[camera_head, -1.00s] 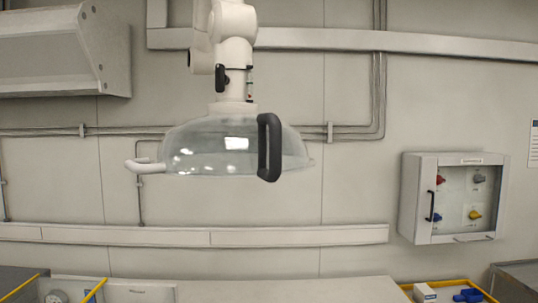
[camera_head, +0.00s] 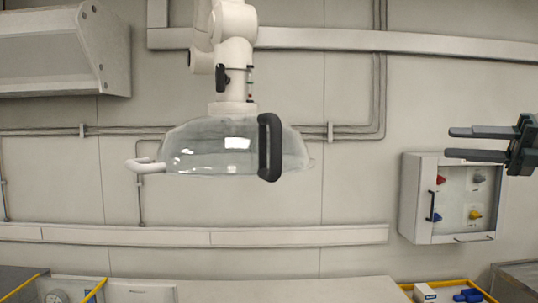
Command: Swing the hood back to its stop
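The hood (camera_head: 205,147) is a clear, shallow dome that hangs in the middle of the head view from a white jointed arm (camera_head: 236,60). A black upright handle (camera_head: 270,147) is on its front right side, and a white curved handle (camera_head: 146,166) sticks out at its left. My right gripper (camera_head: 478,143) is at the right edge, its two dark fingers pointing left with a gap between them. It is open and empty, well to the right of the hood and apart from it. My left gripper is not in view.
A wall cabinet (camera_head: 408,200) with colored knobs is on the right, partly overlapped by my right gripper. A grey box-like housing (camera_head: 60,55) is at upper left. A pale bench top (camera_head: 270,290) runs below, with yellow-edged trays (camera_head: 452,284). The space between hood and gripper is clear.

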